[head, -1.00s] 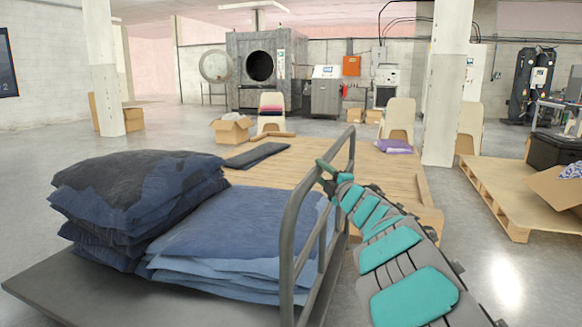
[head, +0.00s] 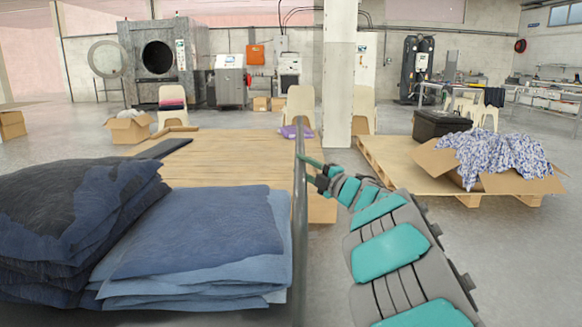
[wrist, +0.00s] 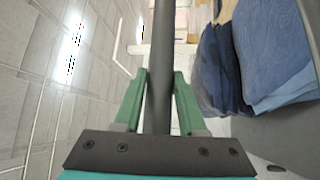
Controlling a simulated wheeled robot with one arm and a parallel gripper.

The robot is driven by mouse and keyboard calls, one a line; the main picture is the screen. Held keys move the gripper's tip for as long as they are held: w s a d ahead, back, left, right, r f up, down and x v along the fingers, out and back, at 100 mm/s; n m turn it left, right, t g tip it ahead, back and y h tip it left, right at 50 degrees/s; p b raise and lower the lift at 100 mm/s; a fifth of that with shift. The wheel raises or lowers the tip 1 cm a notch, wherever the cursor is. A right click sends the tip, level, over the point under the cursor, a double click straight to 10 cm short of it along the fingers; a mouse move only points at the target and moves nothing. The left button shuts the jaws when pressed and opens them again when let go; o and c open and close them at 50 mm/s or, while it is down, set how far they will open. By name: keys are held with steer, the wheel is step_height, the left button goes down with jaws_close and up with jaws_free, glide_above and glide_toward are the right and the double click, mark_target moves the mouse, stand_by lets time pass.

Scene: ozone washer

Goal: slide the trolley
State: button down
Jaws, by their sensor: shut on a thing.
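The trolley is a flat grey cart with a dark metal handle rail (head: 299,200) at its right end. It carries a stack of dark navy folded denim (head: 70,210) and a stack of lighter blue denim (head: 200,245). My gripper (head: 312,170) reaches in from the right and is shut on the handle rail. In the wrist view, the green fingers of my gripper (wrist: 159,85) sit on both sides of the rail (wrist: 160,60). The trolley's deck is mostly hidden under the denim in the head view.
A low wooden platform (head: 225,150) lies just ahead of the trolley. A pallet (head: 385,170) with a black case (head: 440,123) and an open box of patterned cloth (head: 500,160) is at the right. A white pillar (head: 339,75) stands ahead.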

steer(key=shift+d+r, duration=0.4)
steer(key=shift+d, duration=0.3)
steer(key=c, duration=0.5)
jaws_free()
steer(key=shift+s+f, duration=0.1)
steer(key=shift+f, duration=0.05)
steer(key=shift+f, duration=0.1)
steer(key=b+v, duration=0.1)
steer(key=v, duration=0.6)
steer(key=shift+s+d, duration=0.25)
steer(key=shift+d, duration=0.05)
